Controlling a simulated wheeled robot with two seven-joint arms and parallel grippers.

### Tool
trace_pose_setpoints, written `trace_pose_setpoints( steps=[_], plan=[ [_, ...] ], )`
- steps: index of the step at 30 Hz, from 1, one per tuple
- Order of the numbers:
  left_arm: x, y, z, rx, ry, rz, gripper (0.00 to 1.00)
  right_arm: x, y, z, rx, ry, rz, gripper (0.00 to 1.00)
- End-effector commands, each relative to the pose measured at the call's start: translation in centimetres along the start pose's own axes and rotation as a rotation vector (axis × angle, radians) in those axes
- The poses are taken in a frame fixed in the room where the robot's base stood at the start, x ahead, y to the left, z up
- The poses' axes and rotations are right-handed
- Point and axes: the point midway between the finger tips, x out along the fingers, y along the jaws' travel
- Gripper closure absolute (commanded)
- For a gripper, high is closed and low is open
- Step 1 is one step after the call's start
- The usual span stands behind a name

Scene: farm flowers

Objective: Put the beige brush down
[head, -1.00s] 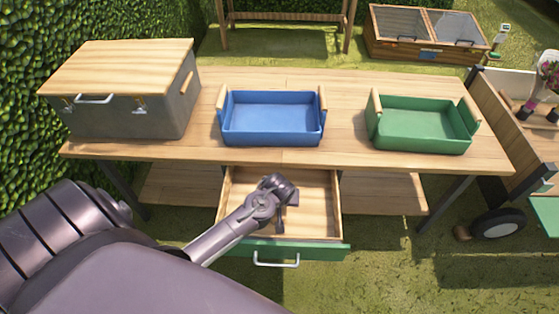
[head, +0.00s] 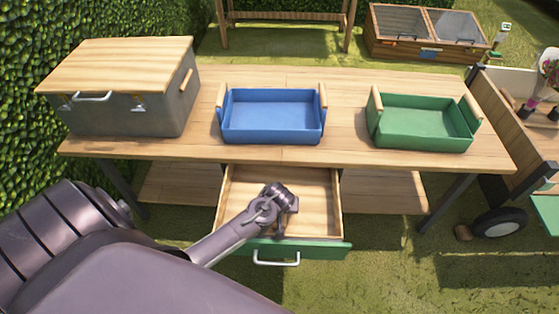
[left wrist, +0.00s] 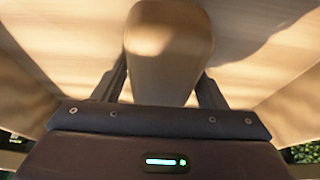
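In the left wrist view a beige brush (left wrist: 168,55) with a rounded, smooth body lies between the two dark fingers of my left gripper (left wrist: 164,78). The fingers reach along both its sides and appear closed on it. In the head view my left gripper (head: 285,215) is inside the open drawer (head: 240,190), pointing down over its pale wooden floor. The brush is hidden there by my wrist. I cannot tell whether the brush touches the drawer floor. My right gripper is not in view.
The drawer has a green front with a white handle (head: 276,262) under the wooden table (head: 345,120). On the table stand a grey chest (head: 130,115), an empty blue tray (head: 272,130) and an empty green tray (head: 420,137). The drawer's back and left floor look clear.

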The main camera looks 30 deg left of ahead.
Motion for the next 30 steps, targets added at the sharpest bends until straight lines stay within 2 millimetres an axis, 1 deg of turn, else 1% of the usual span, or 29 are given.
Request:
trace_pose_setpoints(
  steps=[7,11,13,15,21,24,27,30],
  plan=[
    [-0.1,0.0,0.0,0.000,0.000,0.000,0.35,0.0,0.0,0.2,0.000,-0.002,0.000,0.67],
    [-1.1,0.0,-0.1,0.001,0.001,0.000,0.35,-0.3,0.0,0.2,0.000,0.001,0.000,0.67],
    [-2.3,0.0,-0.2,0.001,0.001,0.001,0.35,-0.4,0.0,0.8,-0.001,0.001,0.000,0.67],
    [-3.8,0.0,-0.2,0.000,0.001,0.002,0.35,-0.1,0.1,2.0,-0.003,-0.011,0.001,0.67],
    [-8.2,0.0,-0.2,0.002,0.001,0.001,0.35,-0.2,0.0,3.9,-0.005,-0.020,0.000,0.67],
    [-9.9,0.0,-0.2,0.001,0.001,0.001,0.35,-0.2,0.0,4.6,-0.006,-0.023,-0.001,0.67],
    [-11.2,0.0,-0.2,0.001,0.001,0.000,0.35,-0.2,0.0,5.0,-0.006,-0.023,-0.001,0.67],
    [-11.9,0.0,-0.1,0.000,0.000,0.000,0.35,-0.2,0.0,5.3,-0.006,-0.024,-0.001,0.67]
  ],
)
